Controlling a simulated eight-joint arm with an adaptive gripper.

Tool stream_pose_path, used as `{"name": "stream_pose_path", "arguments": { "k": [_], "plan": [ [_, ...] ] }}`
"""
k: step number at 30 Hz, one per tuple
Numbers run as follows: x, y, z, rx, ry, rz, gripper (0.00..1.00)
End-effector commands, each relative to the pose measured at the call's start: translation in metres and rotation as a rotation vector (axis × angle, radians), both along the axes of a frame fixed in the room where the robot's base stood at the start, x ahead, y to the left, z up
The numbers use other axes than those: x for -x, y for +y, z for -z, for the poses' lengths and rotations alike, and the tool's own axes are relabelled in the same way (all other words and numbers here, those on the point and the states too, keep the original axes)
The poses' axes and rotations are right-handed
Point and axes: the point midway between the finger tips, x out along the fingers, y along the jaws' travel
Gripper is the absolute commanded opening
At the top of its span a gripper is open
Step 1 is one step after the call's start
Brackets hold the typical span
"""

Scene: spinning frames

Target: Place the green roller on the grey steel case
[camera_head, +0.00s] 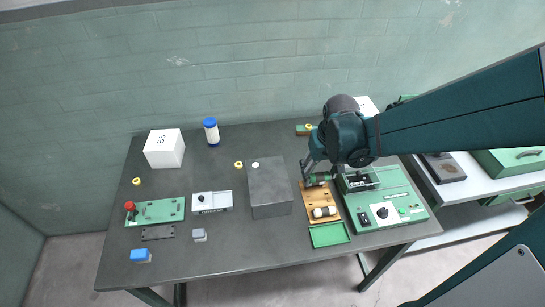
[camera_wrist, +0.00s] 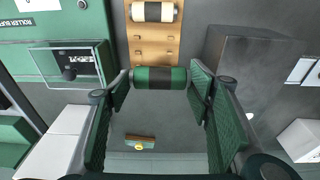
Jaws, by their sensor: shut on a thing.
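The green roller (camera_head: 319,178), with a dark band around its middle, is between the fingers of my gripper (camera_head: 314,180). In the wrist view the roller (camera_wrist: 174,75) lies crosswise between the two green finger pads, and my gripper (camera_wrist: 160,80) is shut on it. It appears over the far end of the wooden rack (camera_head: 313,196); I cannot tell whether it still touches the rack. The grey steel case (camera_head: 270,184) stands on the table just left of the rack. Its top is bare except for a small white round spot near the back left corner. It also shows in the wrist view (camera_wrist: 250,65).
A cream roller (camera_head: 324,212) lies on the rack. A green machine (camera_head: 385,212) with a clear cover stands right of it, and a green tray (camera_head: 329,235) in front. A white label box (camera_head: 209,201) is left of the case. A white cube (camera_head: 164,149) and blue-capped bottle (camera_head: 211,132) stand farther back.

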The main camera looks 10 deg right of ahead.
Motion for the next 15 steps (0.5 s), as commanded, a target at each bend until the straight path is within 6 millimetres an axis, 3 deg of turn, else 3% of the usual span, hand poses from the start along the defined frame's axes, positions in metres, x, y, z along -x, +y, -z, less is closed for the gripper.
{"name": "stream_pose_path", "arguments": {
  "k": [15],
  "plan": [
    [-0.031, 0.083, -0.048, 0.001, 0.002, -0.005, 0.37]
  ]
}}
